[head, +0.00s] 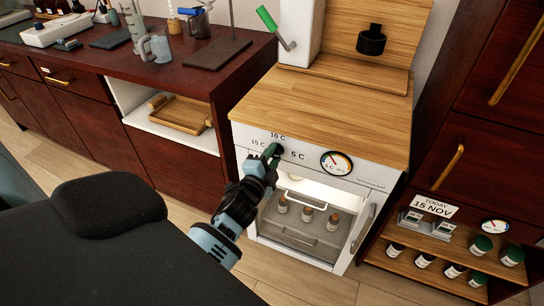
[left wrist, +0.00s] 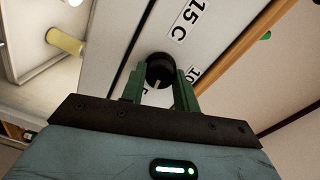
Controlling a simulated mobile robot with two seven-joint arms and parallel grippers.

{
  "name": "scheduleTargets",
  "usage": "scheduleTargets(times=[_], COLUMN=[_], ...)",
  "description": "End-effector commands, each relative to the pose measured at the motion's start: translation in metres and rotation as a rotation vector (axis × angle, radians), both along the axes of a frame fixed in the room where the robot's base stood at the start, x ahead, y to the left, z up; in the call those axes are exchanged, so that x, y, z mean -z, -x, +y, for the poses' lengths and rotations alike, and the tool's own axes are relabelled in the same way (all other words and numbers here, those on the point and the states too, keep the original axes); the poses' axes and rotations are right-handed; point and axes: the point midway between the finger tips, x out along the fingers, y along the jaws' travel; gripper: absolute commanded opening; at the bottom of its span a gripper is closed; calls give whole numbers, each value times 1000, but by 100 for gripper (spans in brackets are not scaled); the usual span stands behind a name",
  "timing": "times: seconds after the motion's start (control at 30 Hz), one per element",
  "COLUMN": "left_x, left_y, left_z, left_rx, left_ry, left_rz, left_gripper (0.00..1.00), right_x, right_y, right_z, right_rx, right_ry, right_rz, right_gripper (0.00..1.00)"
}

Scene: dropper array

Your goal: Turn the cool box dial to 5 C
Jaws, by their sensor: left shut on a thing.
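The white cool box (head: 375,172) stands under a wooden top, its front panel marked 15 C, 10 C and 5 C around a dark round dial. My left gripper (head: 271,151) has its green fingers shut on the dial, largely hiding it in the head view. In the left wrist view the black dial (left wrist: 160,70) sits between the two fingers of the left gripper (left wrist: 160,82). A pale mark shows on the dial's lower edge, on the side away from 15 C. Its exact setting is hard to read. My right gripper is not in view.
A coloured round gauge (head: 336,163) is right of the dial. The cool box door (head: 364,226) stands open, with capped vials (head: 307,214) inside. A shelf (head: 440,274) with bottles stands at right. A wooden tray (head: 180,114) lies in the left cabinet.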

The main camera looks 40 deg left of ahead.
Motion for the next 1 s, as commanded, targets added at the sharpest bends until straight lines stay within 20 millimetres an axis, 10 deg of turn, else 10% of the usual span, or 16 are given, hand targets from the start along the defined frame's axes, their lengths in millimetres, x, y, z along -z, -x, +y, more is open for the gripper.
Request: scheduleTargets(times=[0.2, 0.23, 0.4, 1.0], left_x=[-1, -1, 0, 0], left_y=[0, 0, 0, 40], left_z=[0, 0, 0, -9], left_rx=[1, 1, 1, 0], left_ry=[-3, -3, -2, 0], left_rz=[-1, -1, -1, 1], left_gripper=[8, 33, 52, 52], right_x=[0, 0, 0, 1], right_y=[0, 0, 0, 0], right_z=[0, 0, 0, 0], right_rx=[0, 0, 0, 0], right_ry=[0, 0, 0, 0], right_rz=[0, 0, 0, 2], right_gripper=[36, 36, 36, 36])
